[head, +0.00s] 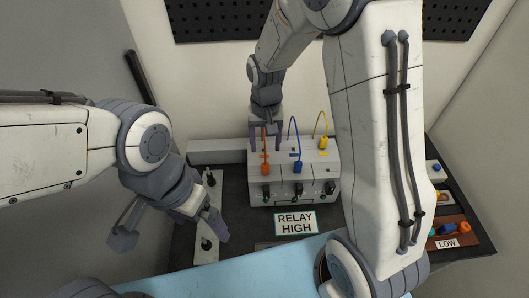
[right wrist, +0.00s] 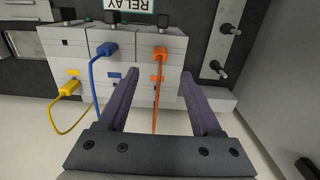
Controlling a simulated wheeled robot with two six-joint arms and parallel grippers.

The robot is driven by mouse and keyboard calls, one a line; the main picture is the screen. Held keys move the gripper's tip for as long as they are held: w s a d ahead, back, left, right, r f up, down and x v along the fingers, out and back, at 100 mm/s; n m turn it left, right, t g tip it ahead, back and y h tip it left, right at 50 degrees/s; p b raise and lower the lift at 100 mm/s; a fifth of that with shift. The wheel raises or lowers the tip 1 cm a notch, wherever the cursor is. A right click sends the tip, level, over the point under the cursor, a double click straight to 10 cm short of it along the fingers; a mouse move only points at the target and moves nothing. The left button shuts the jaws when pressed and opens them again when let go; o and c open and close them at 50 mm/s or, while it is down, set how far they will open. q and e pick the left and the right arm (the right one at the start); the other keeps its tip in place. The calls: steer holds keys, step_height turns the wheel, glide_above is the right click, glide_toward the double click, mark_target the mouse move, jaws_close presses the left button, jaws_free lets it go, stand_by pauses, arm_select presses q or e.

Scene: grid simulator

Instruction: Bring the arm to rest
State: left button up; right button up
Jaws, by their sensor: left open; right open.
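My right gripper (head: 265,132) is above the back left of the white relay box (head: 318,185), pointing down. In the right wrist view its fingers (right wrist: 160,75) are spread, with the orange cable (right wrist: 156,95) seen between them and nothing gripped. The orange plug (head: 266,168) sits on the front left of the box. The blue plug (head: 298,167) sits in the middle, and the yellow plug (head: 323,142) further back right. My left gripper (head: 218,228) is low beside the pale strip on the left, apart from the box; nothing shows in it.
A "RELAY HIGH" sign (head: 295,223) stands before the box. The pale strip (head: 207,250) carries black posts. At right, a brown tray (head: 460,228) with a "LOW" label (head: 446,243) holds coloured parts. A light blue surface (head: 240,272) lies at the front. Walls enclose the table.

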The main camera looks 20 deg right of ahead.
steer(key=shift+r, duration=0.35)
steer(key=s+a+r+n, duration=0.2)
steer(key=s+n, duration=0.1)
steer(key=s, duration=0.4)
steer(key=s+a+r+n+b, duration=0.1)
steer(key=s+a+r+n, duration=0.2)
steer(key=s, duration=0.5)
steer(key=s+a+r+n+y, duration=0.1)
steer(key=s+a+r+n, duration=0.1)
steer(key=s, duration=0.5)
steer(key=shift+s+a+r+n+b, duration=0.2)
steer(key=shift+s+a+n+b, duration=0.2)
steer(key=shift+a+n, duration=0.35)
